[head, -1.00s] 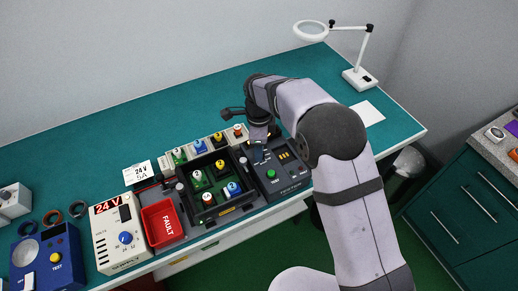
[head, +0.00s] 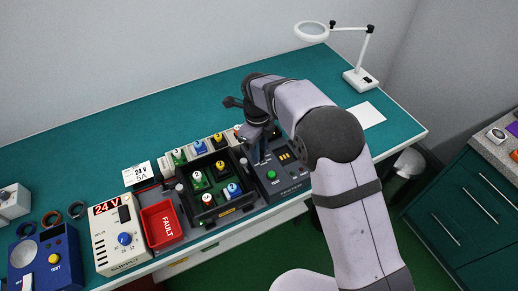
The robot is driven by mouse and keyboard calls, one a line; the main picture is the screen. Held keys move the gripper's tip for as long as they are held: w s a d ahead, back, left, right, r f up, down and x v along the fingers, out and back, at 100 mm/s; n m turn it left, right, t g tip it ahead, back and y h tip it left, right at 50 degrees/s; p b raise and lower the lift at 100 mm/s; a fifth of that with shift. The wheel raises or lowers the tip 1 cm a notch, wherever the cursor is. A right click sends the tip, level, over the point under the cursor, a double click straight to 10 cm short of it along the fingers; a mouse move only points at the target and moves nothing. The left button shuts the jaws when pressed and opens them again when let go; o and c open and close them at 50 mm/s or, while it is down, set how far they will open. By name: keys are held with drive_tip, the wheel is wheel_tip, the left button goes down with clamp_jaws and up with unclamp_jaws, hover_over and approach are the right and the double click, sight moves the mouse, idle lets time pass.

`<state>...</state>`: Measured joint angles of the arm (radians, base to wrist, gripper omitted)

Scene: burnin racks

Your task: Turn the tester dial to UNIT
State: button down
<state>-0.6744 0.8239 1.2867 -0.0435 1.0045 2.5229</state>
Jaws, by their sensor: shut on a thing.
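The tester (head: 288,187) is a dark box with a green button and small amber lights, on the bench right of the black rack. My gripper (head: 260,160) points down over the tester's upper left part. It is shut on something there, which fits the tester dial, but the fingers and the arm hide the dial. I cannot read the dial's setting or the UNIT mark in this view.
The black rack (head: 206,219) with several colored units stands just left of the tester. A red FAULT bin (head: 161,225) and a white 24 V supply (head: 117,252) are further left. A magnifier lamp (head: 360,78) stands at the back right. The bench's back left is clear.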

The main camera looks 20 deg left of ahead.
drive_tip(key=c, duration=1.5)
unclamp_jaws()
drive_tip(key=shift+r, duration=0.15)
drive_tip(key=shift+s+r+b, duration=0.15)
drive_tip(key=shift+r+b, duration=1.05)
drive_tip(key=shift+r, duration=2.4)
